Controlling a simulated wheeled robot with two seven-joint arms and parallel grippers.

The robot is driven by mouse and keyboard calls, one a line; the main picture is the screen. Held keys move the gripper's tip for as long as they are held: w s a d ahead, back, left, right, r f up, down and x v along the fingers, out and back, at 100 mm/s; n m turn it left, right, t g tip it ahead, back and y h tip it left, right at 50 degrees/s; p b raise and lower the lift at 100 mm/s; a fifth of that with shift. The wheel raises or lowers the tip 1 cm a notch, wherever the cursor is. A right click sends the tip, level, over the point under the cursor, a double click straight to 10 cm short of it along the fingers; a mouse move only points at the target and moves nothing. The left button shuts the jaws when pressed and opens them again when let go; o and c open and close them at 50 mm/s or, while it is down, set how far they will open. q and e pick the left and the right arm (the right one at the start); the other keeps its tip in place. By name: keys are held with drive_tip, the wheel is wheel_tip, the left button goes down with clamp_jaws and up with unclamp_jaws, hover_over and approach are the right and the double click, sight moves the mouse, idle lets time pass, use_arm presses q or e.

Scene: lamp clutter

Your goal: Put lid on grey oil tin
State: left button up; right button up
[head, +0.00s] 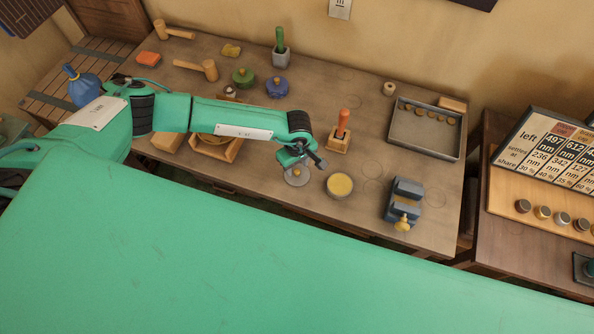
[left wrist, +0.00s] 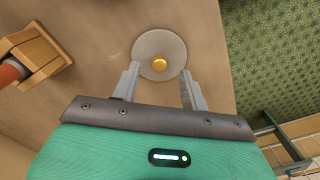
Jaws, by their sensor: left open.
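The lid is a grey disc with a golden knob (head: 297,175), lying on the workbench near its front edge. It also shows in the left wrist view (left wrist: 150,46), just beyond my fingertips. The grey oil tin (head: 339,192) stands to the right of the lid, with a yellowish round top face showing. My left gripper (head: 305,164) is open above the lid, partly covering it in the head view. My right gripper is not in view.
A wooden block with a red-handled tool (head: 339,143) stands behind the tin; it also shows in the left wrist view (left wrist: 32,55). A blue-grey vise (head: 403,200) is to the right. A grey tray (head: 424,130) lies farther back. Bench around the tin is mostly clear.

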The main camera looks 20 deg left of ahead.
sight(297, 173)
use_arm(q)
drive_tip(key=shift+f+p, duration=0.3)
drive_tip(key=shift+f, duration=1.05)
clamp_jaws()
drive_tip(key=shift+d+r, duration=0.1)
drive_tip(key=shift+r, duration=0.05)
